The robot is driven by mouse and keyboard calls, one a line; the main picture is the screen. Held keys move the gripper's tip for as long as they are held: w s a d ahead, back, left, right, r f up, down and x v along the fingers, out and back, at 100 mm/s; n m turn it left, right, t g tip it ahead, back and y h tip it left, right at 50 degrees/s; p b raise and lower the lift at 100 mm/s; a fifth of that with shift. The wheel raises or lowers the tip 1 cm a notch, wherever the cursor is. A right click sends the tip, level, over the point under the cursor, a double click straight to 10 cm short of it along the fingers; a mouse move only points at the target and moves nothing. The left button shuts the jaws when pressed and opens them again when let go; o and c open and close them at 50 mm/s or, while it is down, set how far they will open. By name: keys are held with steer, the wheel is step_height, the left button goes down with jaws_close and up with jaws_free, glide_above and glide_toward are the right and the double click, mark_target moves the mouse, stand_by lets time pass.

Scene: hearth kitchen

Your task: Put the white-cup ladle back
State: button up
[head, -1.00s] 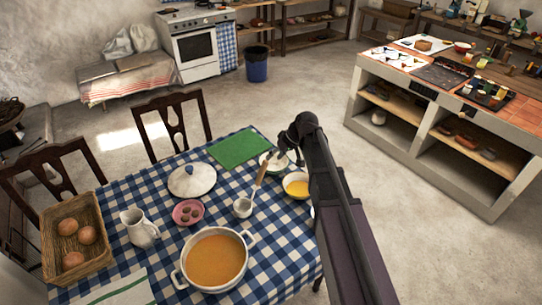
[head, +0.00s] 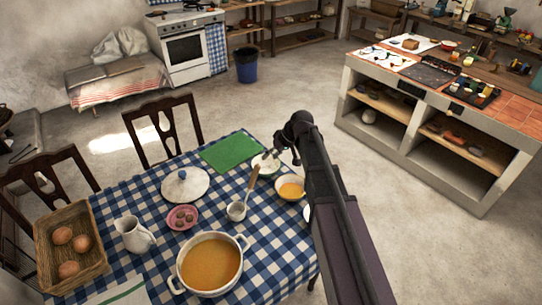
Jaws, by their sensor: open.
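The white-cup ladle has its white cup (head: 237,211) low on the blue checked tablecloth, between the pink dish and the yellow-filled bowl. Its brown handle (head: 252,183) slants up to the right, its upper end near a white bowl (head: 265,166). I cannot tell whether the handle touches that bowl. My gripper (head: 283,157) is open, just right of the handle's upper end and over or beside the white bowl. It appears empty and apart from the ladle. My arm hides part of the table's right edge.
A white pot of orange soup (head: 210,264) stands at the front. A green mat (head: 231,152) lies at the back.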

steer(key=s+d+f+m+h, duration=0.1)
steer(key=s+d+m+h, duration=0.2)
steer(key=s+d, duration=0.4)
steer(key=s+d+f+m+g+h, duration=0.1)
steer(key=s+d+m+h, duration=0.2)
steer(key=s+d, duration=0.4)
steer(key=s, duration=0.6)
steer(key=shift+s+d+f, duration=0.35)
steer(key=shift+f, duration=0.05)
